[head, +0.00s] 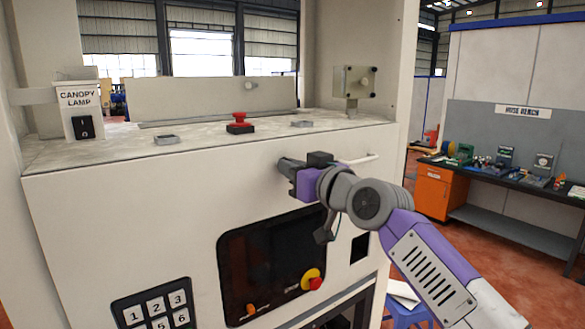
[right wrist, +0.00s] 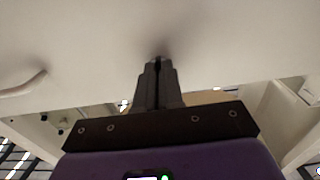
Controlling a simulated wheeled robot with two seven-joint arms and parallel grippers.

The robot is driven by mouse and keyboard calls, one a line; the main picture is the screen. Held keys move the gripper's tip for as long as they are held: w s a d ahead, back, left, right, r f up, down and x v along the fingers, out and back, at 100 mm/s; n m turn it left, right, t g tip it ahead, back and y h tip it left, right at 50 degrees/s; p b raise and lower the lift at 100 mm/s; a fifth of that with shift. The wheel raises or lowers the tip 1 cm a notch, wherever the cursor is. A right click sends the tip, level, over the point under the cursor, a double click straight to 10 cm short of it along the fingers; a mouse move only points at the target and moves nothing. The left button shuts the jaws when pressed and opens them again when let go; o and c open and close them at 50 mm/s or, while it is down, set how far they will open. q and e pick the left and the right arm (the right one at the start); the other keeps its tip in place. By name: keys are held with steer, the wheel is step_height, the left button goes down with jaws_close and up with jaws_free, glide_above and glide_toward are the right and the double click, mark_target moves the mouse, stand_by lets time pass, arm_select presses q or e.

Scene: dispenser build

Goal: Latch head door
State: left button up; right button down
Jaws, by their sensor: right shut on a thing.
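The head door (head: 130,220) is the broad white front panel of the dispenser; its upper edge meets the top of the housing, with no gap that I can make out. My right gripper (head: 287,164) is at the upper right of this panel, fingers pointing into it. In the right wrist view the fingers (right wrist: 158,75) are nearly together, their tips at the white face (right wrist: 220,40). They are shut on a small part, probably the latch, which they hide. A white bar handle (head: 362,160) is just right of the gripper; it also shows in the right wrist view (right wrist: 25,86). My left gripper is out of view.
A red button (head: 239,119) and small grey plates stand on the top ledge. A canopy lamp switch (head: 84,127) is at left. Below are a dark screen (head: 265,265) with a red-yellow knob (head: 312,280) and a keypad (head: 155,306). A hose bench (head: 510,180) stands at right.

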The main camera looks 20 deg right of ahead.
steer(key=shift+r, duration=0.1)
stand_by(0.3)
steer(key=c, duration=1.3)
jaws_free()
steer(key=b+v, duration=0.2)
steer(key=v, duration=0.5)
steer(key=shift+s+d, duration=0.15)
steer(key=shift+s, duration=0.15)
